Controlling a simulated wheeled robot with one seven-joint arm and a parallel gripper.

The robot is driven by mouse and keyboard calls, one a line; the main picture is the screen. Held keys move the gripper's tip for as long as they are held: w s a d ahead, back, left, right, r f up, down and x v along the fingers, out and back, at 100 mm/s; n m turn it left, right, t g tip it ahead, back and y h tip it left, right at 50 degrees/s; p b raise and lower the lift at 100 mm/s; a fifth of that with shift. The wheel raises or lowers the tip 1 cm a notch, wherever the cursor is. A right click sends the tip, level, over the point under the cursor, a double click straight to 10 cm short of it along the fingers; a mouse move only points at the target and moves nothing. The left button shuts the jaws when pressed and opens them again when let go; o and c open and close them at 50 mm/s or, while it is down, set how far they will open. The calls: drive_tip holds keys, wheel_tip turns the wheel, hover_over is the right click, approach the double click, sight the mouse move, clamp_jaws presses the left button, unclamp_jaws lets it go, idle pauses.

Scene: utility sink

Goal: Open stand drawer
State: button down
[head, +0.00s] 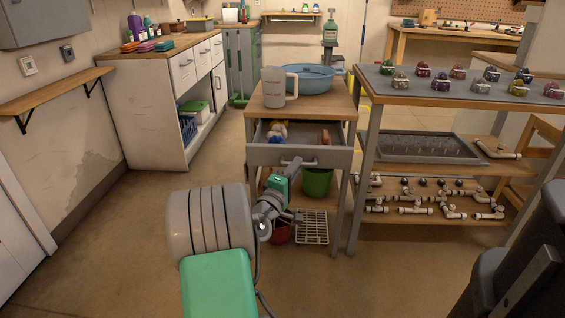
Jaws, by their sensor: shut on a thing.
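The stand (329,102) is a small wooden-topped unit with grey legs in the middle of the head view. Its grey drawer (263,155) is pulled partly out, and a whitish item, a blue item and a brown item show inside. A bar handle (303,163) is on the drawer front. My gripper (290,167) is at the left part of this handle and is shut on it. The fingertips are small in the picture, and my green and grey arm reaches up from below, covering part of the space under the drawer.
A grey pitcher (274,88) and a blue basin (313,80) stand on the stand. A green bucket (317,182) and a wire rack (312,228) are below. A workbench (400,93) with pipe fittings on its lower shelf stands close at the right. Floor is free at the left.

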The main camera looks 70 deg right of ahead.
drive_tip(key=shift+a, duration=0.15)
drive_tip(key=c, duration=1.5)
unclamp_jaws()
drive_tip(key=shift+o, duration=0.2)
drive_tip(key=a+f, duration=0.1)
drive_tip(key=a, duration=0.6)
drive_tip(key=shift+w+a+f, duration=0.15)
drive_tip(key=shift+w+a, duration=0.1)
drive_tip(key=shift+a, duration=0.1)
